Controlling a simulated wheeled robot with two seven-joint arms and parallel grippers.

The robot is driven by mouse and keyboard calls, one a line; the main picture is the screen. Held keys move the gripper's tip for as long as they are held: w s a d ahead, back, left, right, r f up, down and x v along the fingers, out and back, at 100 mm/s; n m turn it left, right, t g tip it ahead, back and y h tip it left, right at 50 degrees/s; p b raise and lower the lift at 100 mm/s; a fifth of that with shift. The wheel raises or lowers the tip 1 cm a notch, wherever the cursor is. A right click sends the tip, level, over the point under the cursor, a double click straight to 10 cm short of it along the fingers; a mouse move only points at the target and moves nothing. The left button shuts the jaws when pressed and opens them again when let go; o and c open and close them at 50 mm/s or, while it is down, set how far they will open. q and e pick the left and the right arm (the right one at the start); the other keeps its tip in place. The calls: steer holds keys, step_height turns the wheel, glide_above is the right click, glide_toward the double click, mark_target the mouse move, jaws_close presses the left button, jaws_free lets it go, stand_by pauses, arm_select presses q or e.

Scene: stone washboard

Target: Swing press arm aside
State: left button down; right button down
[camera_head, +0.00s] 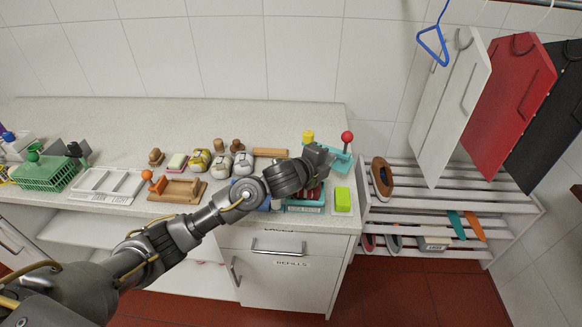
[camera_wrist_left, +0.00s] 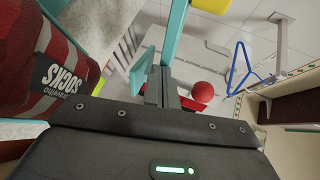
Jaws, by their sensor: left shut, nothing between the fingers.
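The press is teal, with a labelled base (camera_head: 303,209) near the counter's right end. Its teal arm (camera_head: 341,160) carries a red ball knob (camera_head: 347,137); the knob also shows in the left wrist view (camera_wrist_left: 203,92), just right of the fingers. A red bundle marked SOCKS (camera_wrist_left: 62,75) fills the left of that view and is mostly hidden by my arm in the head view. My left gripper (camera_head: 322,157) is shut and empty, beside the teal arm and left of the knob. Its fingertips (camera_wrist_left: 163,84) overlap teal parts; I cannot tell whether they touch. My right gripper is not in view.
A yellow-green block (camera_head: 343,199) lies on the counter right of the press. Rolled socks (camera_head: 199,161), brushes and a wooden stand with an orange knob (camera_head: 177,188) are to the left.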

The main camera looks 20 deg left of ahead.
mark_target(336, 152)
arm_select(q)
steer(key=shift+w+d+b, duration=0.3)
steer(key=shift+w+d, duration=0.1)
steer(key=shift+w, duration=0.25)
steer(key=shift+w+d+b, duration=0.25)
steer(key=shift+w+d, duration=0.1)
steer(key=shift+w, duration=0.25)
steer(key=shift+w+d, duration=0.1)
steer(key=shift+w, duration=0.5)
steer(key=s+d+r+b, duration=0.1)
steer(key=s, duration=0.5)
steer(key=s+d+r+b, duration=0.1)
steer(key=s+d+r, duration=0.1)
steer(key=s, duration=0.5)
steer(key=shift+s, duration=0.15)
steer(key=shift+f, duration=0.1)
